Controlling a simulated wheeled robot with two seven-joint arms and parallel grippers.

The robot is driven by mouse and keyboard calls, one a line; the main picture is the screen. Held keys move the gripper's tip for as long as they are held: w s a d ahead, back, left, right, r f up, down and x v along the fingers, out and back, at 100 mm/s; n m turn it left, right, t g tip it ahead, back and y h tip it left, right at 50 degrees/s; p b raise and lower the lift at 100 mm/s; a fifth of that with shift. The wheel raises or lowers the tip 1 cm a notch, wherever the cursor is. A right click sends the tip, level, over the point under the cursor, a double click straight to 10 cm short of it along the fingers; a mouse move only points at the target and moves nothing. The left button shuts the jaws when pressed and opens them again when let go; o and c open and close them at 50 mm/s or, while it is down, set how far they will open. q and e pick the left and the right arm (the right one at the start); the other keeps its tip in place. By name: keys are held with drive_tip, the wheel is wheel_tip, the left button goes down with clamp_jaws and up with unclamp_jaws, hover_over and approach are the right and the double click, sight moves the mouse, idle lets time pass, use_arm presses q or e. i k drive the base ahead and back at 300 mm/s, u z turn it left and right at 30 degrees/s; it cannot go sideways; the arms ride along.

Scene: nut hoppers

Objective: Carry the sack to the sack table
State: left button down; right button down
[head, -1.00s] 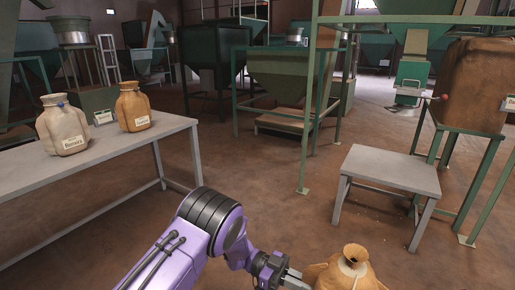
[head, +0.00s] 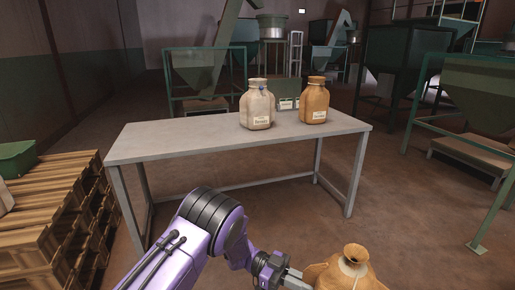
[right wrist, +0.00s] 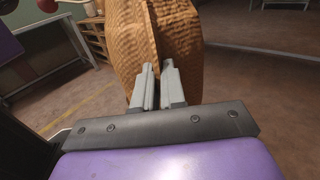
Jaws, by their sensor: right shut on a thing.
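A brown sack (head: 352,272) with a tied, open-topped neck is at the bottom of the head view, right of centre. My right gripper (head: 300,281) is shut on its left side; the lower part of the sack is cut off by the frame. In the right wrist view the two fingers (right wrist: 158,82) are close together on the brown woven cloth of the sack (right wrist: 185,35). A long grey table (head: 190,146) stands ahead, beyond the arm, with a pale sack (head: 257,108) and a tan sack (head: 313,102) upright on it. My left gripper is not in view.
Stacked wooden pallets (head: 60,225) with a green bin (head: 17,159) stand at the left. Green hopper frames (head: 475,160) stand at the right. The table's left half is bare.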

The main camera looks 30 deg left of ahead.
sight(178, 136)
drive_tip(key=u, duration=1.45)
drive_tip(key=i, duration=1.65)
